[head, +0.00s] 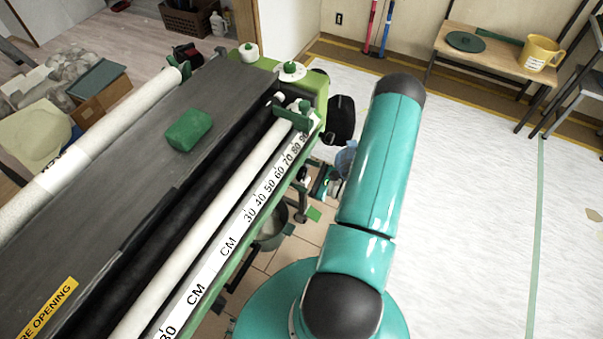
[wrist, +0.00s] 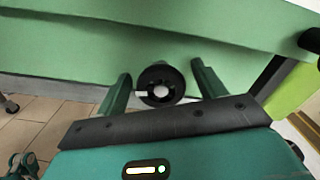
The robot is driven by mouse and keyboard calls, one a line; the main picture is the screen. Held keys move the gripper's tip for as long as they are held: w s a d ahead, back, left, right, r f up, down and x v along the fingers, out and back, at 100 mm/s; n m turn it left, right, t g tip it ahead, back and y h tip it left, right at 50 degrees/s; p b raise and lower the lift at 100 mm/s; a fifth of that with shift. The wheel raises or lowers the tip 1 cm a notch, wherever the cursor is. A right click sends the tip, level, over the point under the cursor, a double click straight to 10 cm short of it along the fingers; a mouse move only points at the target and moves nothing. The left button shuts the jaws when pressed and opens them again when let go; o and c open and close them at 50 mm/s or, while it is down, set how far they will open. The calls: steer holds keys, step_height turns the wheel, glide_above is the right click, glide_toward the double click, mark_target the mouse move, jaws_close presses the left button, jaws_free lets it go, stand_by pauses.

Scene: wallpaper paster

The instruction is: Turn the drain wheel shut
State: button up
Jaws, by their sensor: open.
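A small round black wheel (wrist: 153,76) with a pale centre shows in the wrist view, in front of a green panel of the pasting machine; it appears to be the drain wheel. My gripper (wrist: 161,70) is open, with one green finger to the left of the wheel and the other to the right. Gaps show between the wheel and both fingers, so it is not gripped. I cannot tell how far the fingertips reach in depth. In the head view I cannot make out the wheel; it is likely hidden below the machine's side.
The long pasting machine (head: 110,165) fills the left, with a green block (head: 188,130) on top and a ruler strip (head: 228,246) along its edge. A bucket (head: 270,238) is below it. A bench (head: 487,62) with a yellow jug (head: 540,52) stands back right. The right floor is mostly clear.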

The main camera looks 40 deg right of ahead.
steer(key=c, duration=1)
steer(key=shift+m, duration=0.5)
steer(key=m, duration=0.4)
steer(key=shift+d, duration=0.1)
steer(key=m, duration=0.5)
steer(key=shift+d, duration=0.1)
steer(key=m, duration=0.5)
steer(key=shift+f, duration=0.1)
steer(key=m, duration=0.5)
steer(key=shift+d, duration=0.1)
steer(key=shift+f+m, duration=0.1)
steer(key=shift+m, duration=0.2)
